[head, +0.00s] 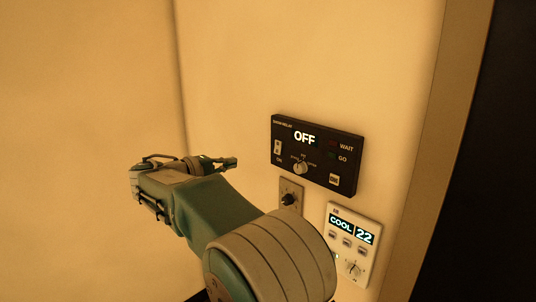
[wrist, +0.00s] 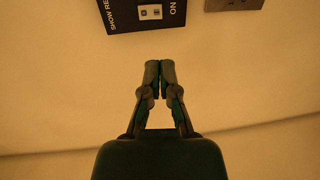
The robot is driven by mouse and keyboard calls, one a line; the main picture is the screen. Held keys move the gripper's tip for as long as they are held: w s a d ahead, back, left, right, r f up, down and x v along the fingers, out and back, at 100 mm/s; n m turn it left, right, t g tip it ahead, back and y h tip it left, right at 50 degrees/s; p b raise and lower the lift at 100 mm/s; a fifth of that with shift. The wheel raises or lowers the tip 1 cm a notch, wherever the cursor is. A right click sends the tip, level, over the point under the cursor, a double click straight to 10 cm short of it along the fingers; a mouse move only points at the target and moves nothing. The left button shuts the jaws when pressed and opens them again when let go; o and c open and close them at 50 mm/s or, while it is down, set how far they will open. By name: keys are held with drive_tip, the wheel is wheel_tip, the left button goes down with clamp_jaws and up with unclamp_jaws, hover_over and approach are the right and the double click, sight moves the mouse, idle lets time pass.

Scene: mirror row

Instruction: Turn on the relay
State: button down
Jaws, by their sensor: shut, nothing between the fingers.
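The relay (head: 317,155) is a black wall panel with a lit OFF display (head: 305,137). It has a white rocker switch (head: 278,149) marked ON at its left end, a round knob (head: 300,168) at its lower middle, and WAIT and GO lamps at its right. In the wrist view part of the relay (wrist: 120,18) shows at the top, with the rocker switch (wrist: 150,12) near the edge. My gripper (head: 234,162) is shut and empty, left of the relay in the head view. In the wrist view my gripper (wrist: 159,64) points toward the panel, apart from it.
Below the relay is a small plate with a black knob (head: 289,199). A white thermostat (head: 352,240) reading COOL 22 is at the lower right. The wall left of the relay is bare. A dark opening (head: 485,170) lies at the far right.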

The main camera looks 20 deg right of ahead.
sight(276, 153)
drive_tip(key=x, duration=1.4)
drive_tip(key=shift+w, duration=0.1)
drive_tip(key=shift+w+d+f, duration=0.1)
drive_tip(key=shift+d, duration=0.1)
drive_tip(key=shift+f, duration=0.1)
